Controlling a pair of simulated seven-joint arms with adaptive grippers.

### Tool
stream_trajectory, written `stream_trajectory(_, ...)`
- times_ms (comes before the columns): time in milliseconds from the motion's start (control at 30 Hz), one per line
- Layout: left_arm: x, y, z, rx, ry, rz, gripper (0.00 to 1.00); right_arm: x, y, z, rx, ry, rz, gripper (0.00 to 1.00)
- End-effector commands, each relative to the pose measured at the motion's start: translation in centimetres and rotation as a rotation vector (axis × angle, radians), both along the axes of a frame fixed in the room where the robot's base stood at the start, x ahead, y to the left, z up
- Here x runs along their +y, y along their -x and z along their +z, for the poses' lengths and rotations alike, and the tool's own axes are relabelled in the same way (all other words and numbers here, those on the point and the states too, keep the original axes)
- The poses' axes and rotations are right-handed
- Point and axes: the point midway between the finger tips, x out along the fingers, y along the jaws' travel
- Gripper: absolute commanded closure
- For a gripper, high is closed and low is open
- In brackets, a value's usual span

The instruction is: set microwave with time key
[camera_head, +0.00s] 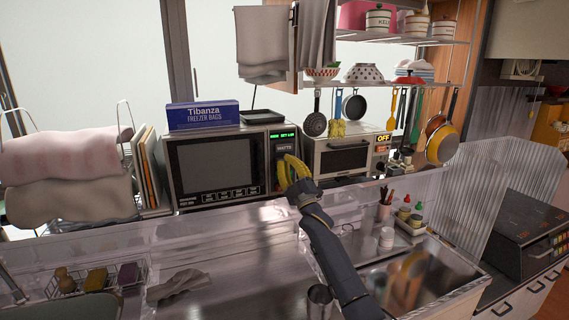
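The microwave (217,167) stands on the counter at centre left, door closed and dark. Its control panel is on its right side, with a small lit green display (283,135) that seems to read "SET LOW" and a grey key labelled like "WATTS" (284,148) below it. My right gripper (291,168), yellow at its end on a dark arm, is in front of the lower panel and hides the keys there. I cannot tell whether it touches the panel or how far its fingers are apart. The time key cannot be made out. My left gripper is not in view.
A blue freezer bag box (203,115) lies on the microwave. A toaster oven (345,155) stands to its right, with utensils and pans hanging above. Small bottles and jars (387,237) stand right of my arm. A clear low barrier crosses behind the steel counter (240,270).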

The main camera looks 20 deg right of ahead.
Motion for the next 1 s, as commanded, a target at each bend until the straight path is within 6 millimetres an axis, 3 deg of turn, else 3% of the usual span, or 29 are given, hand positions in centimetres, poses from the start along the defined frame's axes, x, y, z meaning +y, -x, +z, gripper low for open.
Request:
stream_trajectory(200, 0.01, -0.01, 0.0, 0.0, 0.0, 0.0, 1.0, 0.01, 0.0, 0.0, 0.0, 0.0, 0.0, 1.0)
stream_trajectory(233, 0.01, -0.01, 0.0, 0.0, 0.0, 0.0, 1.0, 0.02, 0.01, 0.01, 0.0, 0.0, 0.0, 0.95)
stream_trajectory(300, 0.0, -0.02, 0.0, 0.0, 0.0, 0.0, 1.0, 0.0, 0.01, 0.01, 0.0, 0.0, 0.0, 1.0)
stream_trajectory(1000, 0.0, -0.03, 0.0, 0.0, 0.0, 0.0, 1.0, -0.01, 0.02, -0.01, 0.0, 0.0, 0.0, 1.0)
